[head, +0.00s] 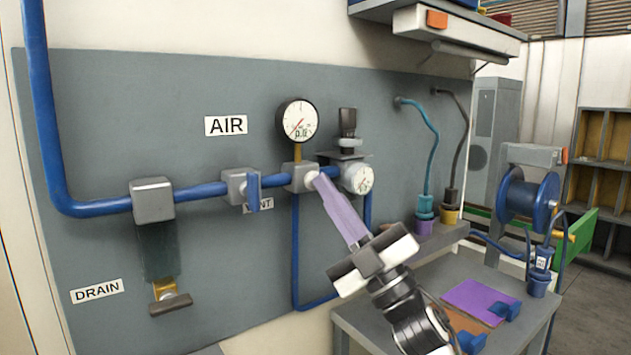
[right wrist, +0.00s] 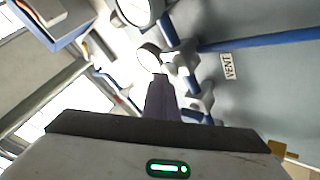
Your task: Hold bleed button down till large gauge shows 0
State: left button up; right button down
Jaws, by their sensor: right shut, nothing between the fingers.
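The large gauge (head: 297,120) has a white round face and a dark rim, and stands above the blue pipe on a brass stem. Its needle points toward the lower left; the small print is too blurred to read surely. My right gripper (head: 320,182) is shut, with its purple fingers together and nothing between them. Its tips are at the front of the grey block (head: 297,179) below the gauge, and seem to touch it. The bleed button cannot be made out clearly; the fingertips cover that spot. The fingers also show in the right wrist view (right wrist: 162,97). My left gripper is out of view.
A smaller gauge (head: 358,179) under a black-knobbed regulator (head: 347,130) is close to the right of my fingers. A valve with a blue handle (head: 253,191) sits to the left. A grey table (head: 375,325) stands below right.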

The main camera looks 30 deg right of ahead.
jog(key=shift+s, duration=0.7)
jog(key=s, duration=0.5)
jog(key=shift+d, duration=0.2)
dwell(0.4)
